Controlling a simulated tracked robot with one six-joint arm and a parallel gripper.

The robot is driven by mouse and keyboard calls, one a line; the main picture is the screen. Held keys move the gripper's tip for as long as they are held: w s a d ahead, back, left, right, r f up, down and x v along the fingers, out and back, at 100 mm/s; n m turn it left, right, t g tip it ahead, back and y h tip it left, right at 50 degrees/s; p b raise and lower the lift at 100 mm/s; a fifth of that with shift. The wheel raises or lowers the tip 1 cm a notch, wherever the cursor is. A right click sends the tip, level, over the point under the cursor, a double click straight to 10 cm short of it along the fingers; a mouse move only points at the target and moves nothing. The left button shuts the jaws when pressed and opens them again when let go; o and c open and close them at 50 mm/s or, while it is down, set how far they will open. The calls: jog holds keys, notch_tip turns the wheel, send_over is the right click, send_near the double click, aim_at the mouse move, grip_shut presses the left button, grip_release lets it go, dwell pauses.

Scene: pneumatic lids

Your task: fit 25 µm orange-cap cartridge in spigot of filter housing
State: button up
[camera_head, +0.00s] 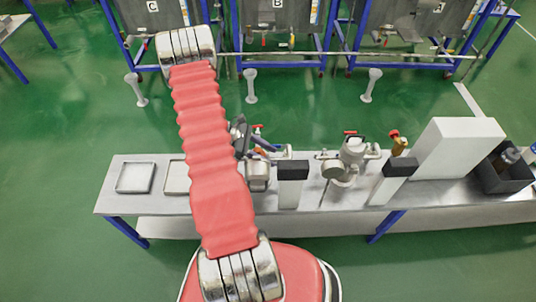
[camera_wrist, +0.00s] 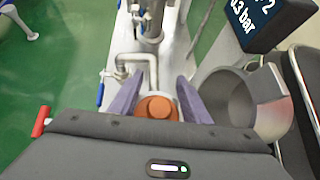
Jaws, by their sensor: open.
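The orange cap (camera_wrist: 158,107) shows in the wrist view, seen from above, with a pale round rim around its far side. The cartridge body below it is hidden, so I cannot tell how deep it sits. My gripper (camera_wrist: 159,82) is open, its two purple-grey fingers on either side of the cap with visible gaps. In the head view, my dark gripper (camera_head: 241,136) is partly hidden behind my red sleeved arm, above the bench. A steel filter housing part (camera_head: 258,176) stands just below it there. The spigot is not visible.
An open steel bowl (camera_wrist: 232,103) lies right of my gripper, near a pressure display (camera_wrist: 252,18). Steel pipework (camera_wrist: 137,62) rises ahead. On the bench (camera_head: 120,200) stand another steel housing (camera_head: 343,168), a white box (camera_head: 455,150), a dark bin (camera_head: 500,178) and a tray (camera_head: 136,191).

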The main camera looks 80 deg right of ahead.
jog(key=v, duration=1.3)
jog(key=shift+w+r, duration=0.2)
jog(key=shift+w, duration=0.15)
dwell(0.7)
